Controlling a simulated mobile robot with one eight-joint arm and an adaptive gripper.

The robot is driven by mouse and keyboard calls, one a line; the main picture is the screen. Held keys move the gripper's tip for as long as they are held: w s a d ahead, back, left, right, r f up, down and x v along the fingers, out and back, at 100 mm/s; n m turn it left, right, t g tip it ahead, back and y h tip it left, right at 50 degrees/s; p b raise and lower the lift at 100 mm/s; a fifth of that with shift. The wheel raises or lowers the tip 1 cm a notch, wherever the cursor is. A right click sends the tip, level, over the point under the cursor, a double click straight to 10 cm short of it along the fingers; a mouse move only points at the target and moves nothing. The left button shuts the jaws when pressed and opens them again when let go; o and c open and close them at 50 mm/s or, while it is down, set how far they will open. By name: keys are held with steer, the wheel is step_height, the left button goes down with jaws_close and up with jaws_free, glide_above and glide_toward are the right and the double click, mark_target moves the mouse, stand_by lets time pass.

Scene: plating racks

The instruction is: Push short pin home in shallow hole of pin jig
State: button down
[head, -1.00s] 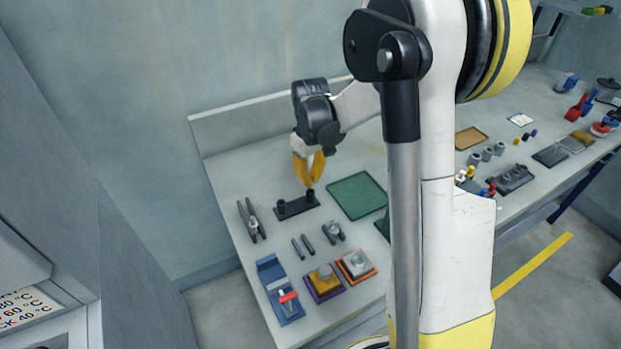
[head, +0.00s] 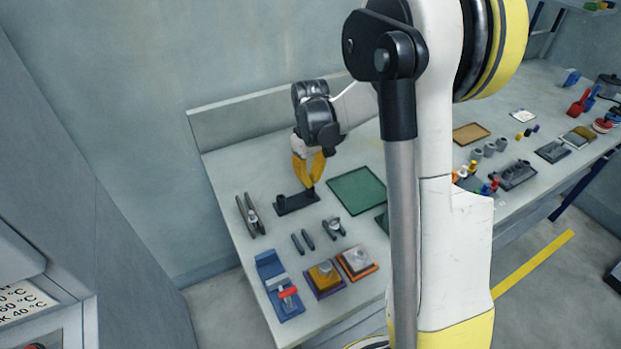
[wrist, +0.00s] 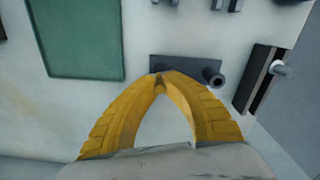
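The pin jig (head: 298,203) is a dark plate on the bench with two raised round bosses. It also shows in the wrist view (wrist: 185,65), where one boss with an open hole (wrist: 213,76) stands clear to the right of my fingertips. My gripper (head: 311,187) has yellow fingers with their tips together over the other end of the jig. In the wrist view the tips (wrist: 163,79) meet at the jig's near edge and cover that boss. I cannot make out the short pin, nor whether the tips touch it.
A green mat (head: 356,190) lies right of the jig. Dark grey rails (head: 249,215) lie to its left. Two short dark bars (head: 302,241), a small grey fixture (head: 334,229), a blue fixture (head: 279,286) and two block trays (head: 325,278) stand in front.

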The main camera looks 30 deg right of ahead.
mark_target(310, 176)
steer(key=shift+f, duration=0.4)
steer(key=c, duration=1.5)
jaws_free()
steer(key=shift+c, duration=0.2)
steer(key=shift+r, duration=0.1)
step_height(310, 176, up, 12)
steer(key=s+a+r+m+t, duration=0.1)
steer(key=s+a+t, duration=0.2)
steer(key=s, duration=0.6)
steer(key=s+a+r+m+t, duration=0.2)
steer(key=s+a+t, duration=0.2)
steer(key=s+a, duration=0.4)
steer(key=shift+s, duration=0.9)
